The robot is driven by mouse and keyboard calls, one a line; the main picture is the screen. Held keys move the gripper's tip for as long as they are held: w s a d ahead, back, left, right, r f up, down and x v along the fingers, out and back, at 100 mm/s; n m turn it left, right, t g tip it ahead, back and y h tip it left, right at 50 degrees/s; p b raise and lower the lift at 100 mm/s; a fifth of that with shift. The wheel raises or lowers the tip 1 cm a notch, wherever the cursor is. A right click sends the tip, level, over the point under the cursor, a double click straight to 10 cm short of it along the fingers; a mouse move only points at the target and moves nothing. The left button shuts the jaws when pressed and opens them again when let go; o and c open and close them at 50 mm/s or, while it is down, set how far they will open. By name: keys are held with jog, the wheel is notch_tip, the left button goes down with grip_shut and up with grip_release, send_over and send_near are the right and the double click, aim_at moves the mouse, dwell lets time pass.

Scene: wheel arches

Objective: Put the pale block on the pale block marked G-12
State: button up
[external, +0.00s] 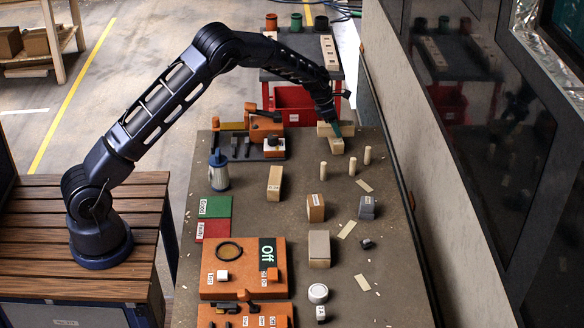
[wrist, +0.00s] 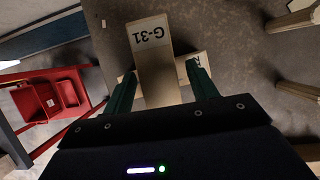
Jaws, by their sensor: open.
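A pale block marked G-31 (wrist: 153,45) lies between the fingers of my gripper (wrist: 160,72) in the wrist view. My gripper is open, with one green finger on each side of that block. A second pale block (wrist: 194,57) lies crosswise to it and is partly covered by it; its marking is mostly hidden behind a finger. In the external view the two blocks, the crosswise one (external: 323,129) and the G-31 one (external: 336,147), sit at the far end of the bench under my gripper (external: 336,131). I cannot read G-12 on any block.
Pale pegs (external: 352,165) stand just in front of the blocks. Other labelled blocks (external: 274,182) stand upright nearer on the bench. An orange fixture (external: 265,128) lies left of the blocks. A red bin (external: 296,103) is on the cart beyond.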

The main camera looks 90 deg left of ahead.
jog(key=v, duration=1.2)
jog(key=s+d+r+m+h, duration=0.1)
jog(key=s+d+r+m, duration=0.25)
jog(key=d+r, duration=0.45)
jog(key=s+d+r+m, duration=0.2)
jog(key=d+r+m, duration=0.4)
jog(key=d, duration=0.4)
jog(key=s+d+r+m, duration=0.4)
jog(key=s+d, duration=0.2)
jog(key=d, duration=0.2)
jog(key=s+d+r+m, duration=0.4)
jog(key=s+d+r, duration=0.1)
jog(key=d, duration=0.3)
jog(key=s+d+r+m, duration=0.2)
jog(key=s+d+m, duration=0.7)
jog(key=s+d, duration=0.45)
jog(key=s+d+f+m, duration=0.2)
jog(key=s+m, duration=0.2)
jog(key=s, duration=0.4)
jog(key=s+d+f+m+y, duration=0.1)
jog(key=s+d+f+m, duration=0.1)
jog(key=s+m, duration=0.3)
jog(key=s, duration=0.3)
jog(key=shift+s, duration=0.3)
